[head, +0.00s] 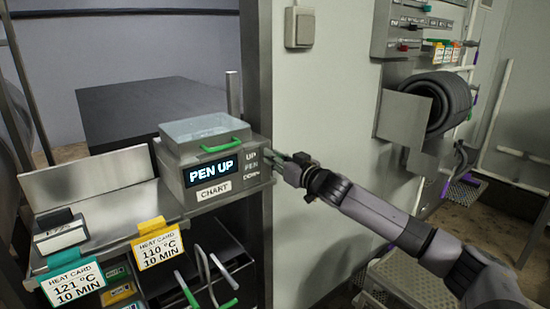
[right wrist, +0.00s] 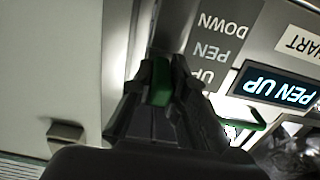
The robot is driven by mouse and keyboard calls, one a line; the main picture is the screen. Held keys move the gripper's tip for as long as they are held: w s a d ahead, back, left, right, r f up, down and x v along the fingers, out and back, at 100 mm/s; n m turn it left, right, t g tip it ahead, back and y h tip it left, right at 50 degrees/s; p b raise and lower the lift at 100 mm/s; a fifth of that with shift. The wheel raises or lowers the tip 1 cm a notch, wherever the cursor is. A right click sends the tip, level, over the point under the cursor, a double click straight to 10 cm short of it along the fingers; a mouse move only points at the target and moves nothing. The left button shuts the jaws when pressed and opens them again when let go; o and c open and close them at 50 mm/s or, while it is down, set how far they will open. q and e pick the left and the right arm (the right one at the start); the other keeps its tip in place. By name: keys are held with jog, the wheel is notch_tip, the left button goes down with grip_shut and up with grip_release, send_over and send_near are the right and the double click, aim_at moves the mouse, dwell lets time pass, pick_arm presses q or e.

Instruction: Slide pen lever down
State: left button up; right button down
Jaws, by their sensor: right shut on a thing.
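The chart recorder (head: 200,172) is a grey box with a clear lid and a green handle (head: 222,147). Its lit display (head: 211,170) reads "PEN UP". The label "UP PEN DOWN" (head: 251,164) is on its front right, with UP at the top. My right gripper (head: 283,160) is at the recorder's right side beside this label. In the right wrist view, upside down, my right gripper (right wrist: 160,90) is shut on the green pen lever (right wrist: 160,80), near the UP end of the label. The fingers hide part of the lever. My left gripper is not in view.
Left of the recorder is a metal shelf (head: 125,192) with teal (head: 75,281) and yellow (head: 157,243) heat cards. Below are green-handled levers (head: 228,304). A wall post (head: 258,80) stands behind the recorder. A grey bracket with a black coil (head: 450,98) is at right.

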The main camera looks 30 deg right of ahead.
notch_tip(320, 180, down, 6)
jog(key=b, duration=0.3)
jog(key=shift+f, duration=0.1)
jog(key=c, duration=2)
grip_release()
jog(key=o, duration=0.4)
jog(key=shift+o, duration=0.2)
jog(key=shift+s, duration=0.1)
jog(key=shift+s+d, duration=0.1)
jog(key=shift+s, duration=0.45)
jog(key=s, duration=1)
jog(key=shift+s+d, duration=0.35)
jog(key=shift+s, duration=0.05)
